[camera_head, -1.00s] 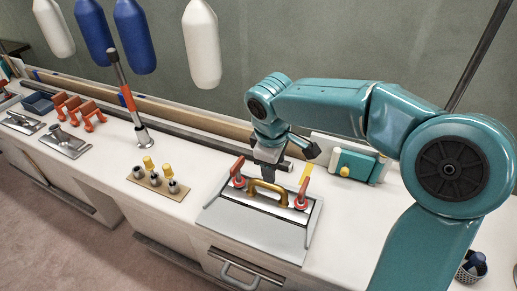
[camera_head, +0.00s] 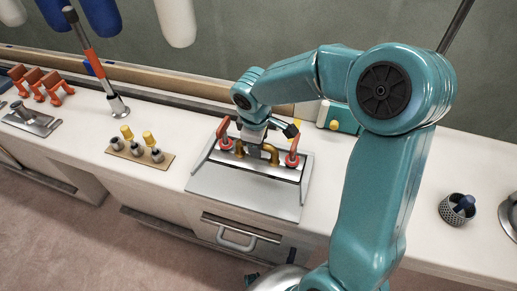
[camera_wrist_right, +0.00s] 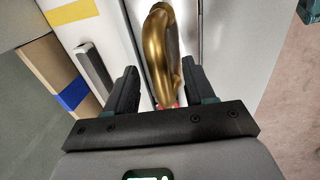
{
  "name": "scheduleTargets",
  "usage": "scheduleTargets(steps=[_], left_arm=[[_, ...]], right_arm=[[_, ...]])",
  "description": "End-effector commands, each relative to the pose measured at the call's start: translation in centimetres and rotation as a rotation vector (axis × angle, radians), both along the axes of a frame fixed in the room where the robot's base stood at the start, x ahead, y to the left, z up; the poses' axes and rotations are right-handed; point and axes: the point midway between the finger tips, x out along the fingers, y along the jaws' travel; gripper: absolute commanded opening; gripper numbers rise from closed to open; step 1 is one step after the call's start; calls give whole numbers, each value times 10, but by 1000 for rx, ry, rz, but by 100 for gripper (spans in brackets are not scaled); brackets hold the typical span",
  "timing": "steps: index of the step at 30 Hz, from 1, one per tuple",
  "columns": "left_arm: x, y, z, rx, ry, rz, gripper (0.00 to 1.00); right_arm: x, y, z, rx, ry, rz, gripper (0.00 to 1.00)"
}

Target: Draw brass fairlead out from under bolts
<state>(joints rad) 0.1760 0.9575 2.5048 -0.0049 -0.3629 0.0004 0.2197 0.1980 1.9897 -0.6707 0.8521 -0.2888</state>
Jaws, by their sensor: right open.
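The brass fairlead (camera_head: 270,152), a gold arched piece, sits on a grey metal plate (camera_head: 245,193) on the counter. A red-handled bolt stands at each end of it, one on the left (camera_head: 223,134) and one on the right (camera_head: 293,152). My right gripper (camera_head: 252,142) is down at the fairlead and hides its left and middle part. In the right wrist view the fairlead (camera_wrist_right: 158,45) rises between the two open fingers (camera_wrist_right: 162,88), with a gap visible at the left finger. Contact on the right side is unclear. My left gripper is out of view.
A wooden block (camera_head: 140,153) with several grey and yellow pegs stands left of the plate. A red-and-grey lever (camera_head: 98,62) rises behind it. A teal box (camera_head: 340,118) is behind, right of the gripper. A mesh cup (camera_head: 457,209) stands far right.

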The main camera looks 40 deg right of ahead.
Motion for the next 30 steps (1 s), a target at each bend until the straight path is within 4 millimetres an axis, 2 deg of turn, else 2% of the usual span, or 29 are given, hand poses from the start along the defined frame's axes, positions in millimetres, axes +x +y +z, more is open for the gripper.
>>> scheduleTargets(steps=[1, 6, 18, 19, 21, 24, 30], left_arm=[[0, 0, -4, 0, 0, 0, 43], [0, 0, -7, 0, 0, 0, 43], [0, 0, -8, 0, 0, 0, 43], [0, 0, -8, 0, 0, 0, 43], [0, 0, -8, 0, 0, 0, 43], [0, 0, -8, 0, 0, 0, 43], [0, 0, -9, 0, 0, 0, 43]], right_arm=[[1, -2, -12, 1, 4, -2, 54], [4, -6, -33, 1, 2, -1, 54], [7, -7, -40, 0, 0, 0, 54], [7, -7, -40, 0, 0, 0, 50], [7, -7, -40, 0, 0, 0, 28], [7, -7, -40, 0, -1, 0, 0], [6, -6, -40, 0, -1, 0, 0]])
